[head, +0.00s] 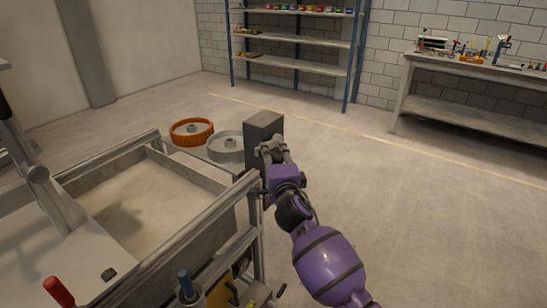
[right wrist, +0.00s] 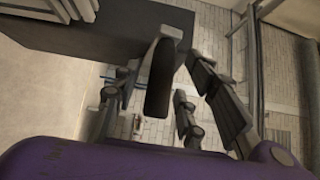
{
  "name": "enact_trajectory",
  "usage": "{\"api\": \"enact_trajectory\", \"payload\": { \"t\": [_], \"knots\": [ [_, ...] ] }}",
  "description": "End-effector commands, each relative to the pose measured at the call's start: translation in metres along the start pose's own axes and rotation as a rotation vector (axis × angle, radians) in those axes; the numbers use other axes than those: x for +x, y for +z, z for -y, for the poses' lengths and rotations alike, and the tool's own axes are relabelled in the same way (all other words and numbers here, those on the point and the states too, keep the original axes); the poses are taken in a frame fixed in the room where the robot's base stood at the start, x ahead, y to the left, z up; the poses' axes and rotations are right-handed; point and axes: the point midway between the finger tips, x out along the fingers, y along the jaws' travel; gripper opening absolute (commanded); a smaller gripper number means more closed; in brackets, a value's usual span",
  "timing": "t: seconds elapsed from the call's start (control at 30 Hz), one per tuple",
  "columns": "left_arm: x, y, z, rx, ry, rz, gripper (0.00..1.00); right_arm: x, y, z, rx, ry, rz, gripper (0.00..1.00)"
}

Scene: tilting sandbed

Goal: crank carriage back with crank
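The sandbed (head: 215,213) stands at the left in the head view, with metal rails along its sides. A grey metal structure with a post (head: 38,178), seemingly the carriage, spans its near left part. My right gripper (head: 272,150) is at the bed's far right corner, in front of a dark grey box. In the right wrist view, a dark rounded bar (right wrist: 160,85), seemingly the crank's handle, stands between the spread fingers. The fingers look open around it; I cannot tell whether one touches it. My left gripper is out of view.
A red handle (head: 58,290) and a blue handle (head: 186,284) rise at the near edge. Shelves (head: 292,40) and a workbench (head: 470,68) are far off. Floor at right is clear.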

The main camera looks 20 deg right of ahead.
Motion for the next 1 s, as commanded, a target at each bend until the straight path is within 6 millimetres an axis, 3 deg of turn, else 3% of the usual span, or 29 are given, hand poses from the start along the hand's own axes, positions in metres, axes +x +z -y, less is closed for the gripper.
{"api": "enact_trajectory", "payload": {
  "t": [0.17,0.47,1.0],
  "knots": [
    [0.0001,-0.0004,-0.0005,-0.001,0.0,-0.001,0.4,-0.0002,0.0,-0.0002,0.0,0.0,0.0,0.37],
    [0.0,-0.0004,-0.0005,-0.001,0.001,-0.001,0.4,-0.0004,-0.0001,-0.0003,0.0,0.0,0.0,0.0],
    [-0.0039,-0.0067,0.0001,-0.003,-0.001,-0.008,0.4,0.0052,0.0001,0.0053,0.021,0.021,-0.001,0.0]
  ]
}}
